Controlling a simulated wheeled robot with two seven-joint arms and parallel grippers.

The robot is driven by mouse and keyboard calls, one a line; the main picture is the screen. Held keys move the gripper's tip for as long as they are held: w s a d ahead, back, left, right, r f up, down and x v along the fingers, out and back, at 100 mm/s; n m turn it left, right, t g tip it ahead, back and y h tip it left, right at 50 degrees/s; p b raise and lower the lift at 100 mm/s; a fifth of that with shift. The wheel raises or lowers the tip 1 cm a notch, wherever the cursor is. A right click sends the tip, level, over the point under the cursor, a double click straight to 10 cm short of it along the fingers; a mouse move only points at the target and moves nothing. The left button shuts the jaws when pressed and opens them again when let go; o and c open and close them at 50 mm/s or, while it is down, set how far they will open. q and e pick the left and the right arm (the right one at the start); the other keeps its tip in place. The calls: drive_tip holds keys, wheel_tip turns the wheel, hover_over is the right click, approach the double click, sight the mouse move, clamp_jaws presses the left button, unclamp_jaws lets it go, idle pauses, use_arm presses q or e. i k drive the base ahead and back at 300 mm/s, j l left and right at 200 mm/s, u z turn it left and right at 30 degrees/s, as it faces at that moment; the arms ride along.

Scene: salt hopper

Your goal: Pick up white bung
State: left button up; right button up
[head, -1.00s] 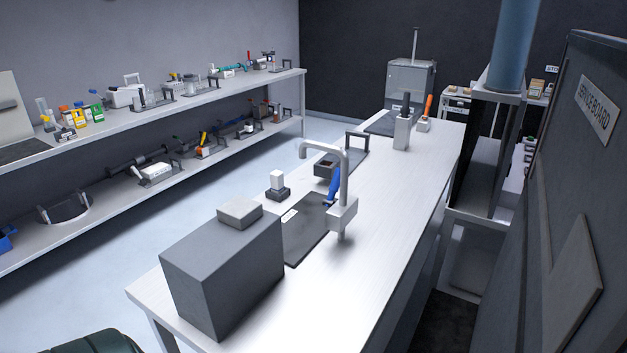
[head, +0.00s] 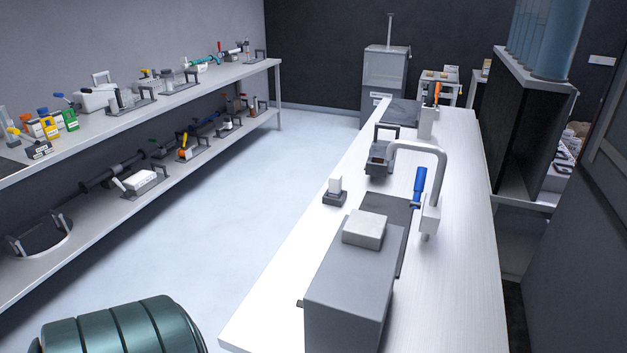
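A small white block (head: 335,184), which may be the white bung, stands upright in a dark square holder (head: 334,199) on the long white bench (head: 462,230). It sits near the bench's left edge, behind the large grey box (head: 348,290). I cannot tell for certain from its shape that it is the bung. Neither of my grippers shows in the head view, so nothing is seen held.
A bent grey pipe stand (head: 430,212) with a blue handle (head: 418,188) stands on the bench. A two-level shelf (head: 160,108) with tools lines the left wall. A green ribbed drum shape (head: 122,328) is at bottom left. Open floor (head: 235,205) lies between.

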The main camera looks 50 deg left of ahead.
sight(335, 182)
drive_tip(key=k+j, duration=0.25)
drive_tip(key=j, duration=0.15)
drive_tip(key=k+j, duration=0.2)
drive_tip(key=j, duration=0.2)
drive_tip(key=k+j, duration=0.25)
drive_tip(key=j, duration=0.2)
